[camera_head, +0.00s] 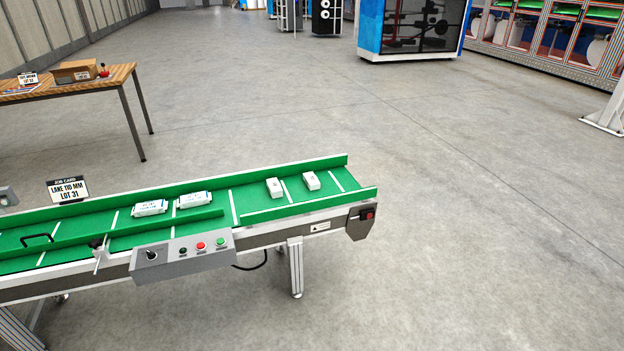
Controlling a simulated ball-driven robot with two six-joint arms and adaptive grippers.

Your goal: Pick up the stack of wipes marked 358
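Two small white blocks (274,188) and (312,181) stand on the green conveyor belt (240,190) near its right end. Two larger white packs, one (150,208) and another (195,200), lie side by side farther left on the belt. All of them carry small print that is too small to read, so I cannot tell which is marked 358. Neither of my grippers is in view.
A control box (183,257) with a knob and buttons is fixed to the conveyor's near side. A sign reading LOT 31 (68,189) stands behind the belt. A wooden table (65,86) with a cardboard box (76,71) is at upper left. Open floor (450,240) lies right of the conveyor.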

